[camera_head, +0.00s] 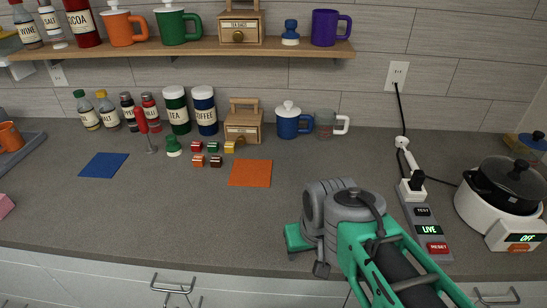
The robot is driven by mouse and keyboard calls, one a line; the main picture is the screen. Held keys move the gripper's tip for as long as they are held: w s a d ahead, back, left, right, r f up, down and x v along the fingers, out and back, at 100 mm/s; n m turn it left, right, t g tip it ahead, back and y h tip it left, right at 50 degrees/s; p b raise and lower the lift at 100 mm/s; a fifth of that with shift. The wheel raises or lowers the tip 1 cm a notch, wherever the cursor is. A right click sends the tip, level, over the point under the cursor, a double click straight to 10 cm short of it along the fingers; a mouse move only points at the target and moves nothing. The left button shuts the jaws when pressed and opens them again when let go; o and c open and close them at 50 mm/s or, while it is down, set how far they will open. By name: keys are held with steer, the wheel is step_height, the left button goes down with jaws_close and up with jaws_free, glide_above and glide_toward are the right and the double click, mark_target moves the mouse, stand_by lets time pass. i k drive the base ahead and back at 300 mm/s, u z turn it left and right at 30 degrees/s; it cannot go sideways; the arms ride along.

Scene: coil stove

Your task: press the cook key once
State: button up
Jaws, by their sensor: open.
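A white cooker (472,214) with a dark lidded pot stands at the far right of the counter. Its front has a small lit display (527,238) reading OFF. Below the display is a small orange key (519,247) at the right edge; its lettering is too small to read surely, but it looks like the cook key. My teal and grey arm comes up from the bottom right and bends over the counter's front edge, left of the cooker. Nothing visible of my arm touches the cooker.
A grey power strip (419,217) with TEST, a lit LIVE sign and a red RESET key lies between my arm and the cooker. A plug and cord run to the wall outlet (397,75). Jars, mugs and blocks stand farther left. An orange mat (250,173) lies flat.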

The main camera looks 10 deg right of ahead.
mark_target(515, 248)
steer(key=k, duration=0.5)
steer(key=z, duration=1.65)
